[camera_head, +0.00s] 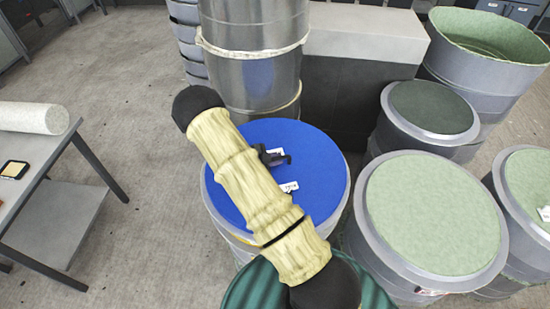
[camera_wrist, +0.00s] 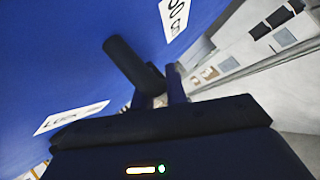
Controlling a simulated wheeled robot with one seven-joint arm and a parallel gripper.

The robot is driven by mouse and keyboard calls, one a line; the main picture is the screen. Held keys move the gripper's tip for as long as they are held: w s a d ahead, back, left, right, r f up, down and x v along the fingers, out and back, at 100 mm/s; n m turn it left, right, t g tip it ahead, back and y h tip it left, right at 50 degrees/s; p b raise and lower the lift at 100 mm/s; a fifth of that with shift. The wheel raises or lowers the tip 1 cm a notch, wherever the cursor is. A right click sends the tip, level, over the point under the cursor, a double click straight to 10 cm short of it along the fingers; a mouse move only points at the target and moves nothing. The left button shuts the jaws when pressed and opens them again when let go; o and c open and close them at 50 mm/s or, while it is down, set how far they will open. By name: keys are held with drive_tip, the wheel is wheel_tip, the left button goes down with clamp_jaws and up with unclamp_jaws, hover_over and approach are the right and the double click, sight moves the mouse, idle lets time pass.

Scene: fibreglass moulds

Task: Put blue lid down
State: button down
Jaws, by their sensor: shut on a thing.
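The blue lid (camera_head: 312,165) is a round flat disc with white labels, over the grey drum (camera_head: 226,236) in the middle of the head view. The drum's grey rim shows around the lid; I cannot tell whether the lid touches it. My gripper (camera_head: 271,156) is at the lid's upper face, partly behind my arm. In the wrist view the lid (camera_wrist: 55,60) fills the left side, and my gripper (camera_wrist: 158,98) is shut on it at a dark cylindrical handle (camera_wrist: 132,64). My arm covers part of the lid and drum.
Pale green-topped drums (camera_head: 433,212) stand close on the right. A tall metal drum stack (camera_head: 254,60) and a dark block with a light top (camera_head: 365,35) stand behind. A grey table (camera_head: 38,160) is at the left, with open floor (camera_head: 130,110) between.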

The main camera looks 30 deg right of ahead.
drive_tip(key=shift+r, duration=0.1)
drive_tip(key=c, duration=1.4)
unclamp_jaws()
drive_tip(key=b+v, duration=0.3)
drive_tip(key=v, duration=0.9)
drive_tip(key=shift+s, duration=0.1)
drive_tip(key=shift+a, duration=0.1)
